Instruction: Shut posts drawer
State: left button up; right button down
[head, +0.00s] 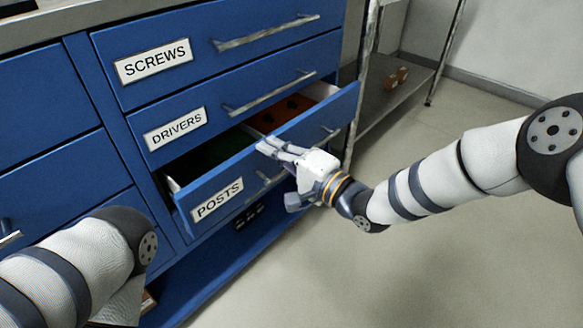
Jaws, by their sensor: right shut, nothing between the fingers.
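The posts drawer (240,183) is the lowest labelled drawer of the blue cabinet. It is pulled partly open, with a dark green section and an orange-red section with dark holes showing inside. My right gripper (268,147) is shut and empty. Its fingertips are at the upper edge of the drawer front, near the middle; I cannot tell whether they touch it. The drawer's handle (268,177) is partly hidden behind this gripper.
The drivers drawer (225,115) and screws drawer (200,55) above are shut, with bar handles. An open lower shelf (215,270) lies below. A metal rack (405,95) with small brown items stands right. The floor (400,270) in front is clear.

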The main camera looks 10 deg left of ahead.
aim_at(259, 141)
jog(key=b+x, duration=0.1)
jog(key=x, duration=0.2)
jog(key=shift+f+b, duration=0.15)
jog(key=shift+b, duration=0.2)
jog(key=shift+w+a, duration=0.3)
jog(key=shift+a, duration=0.15)
jog(key=shift+s, duration=0.1)
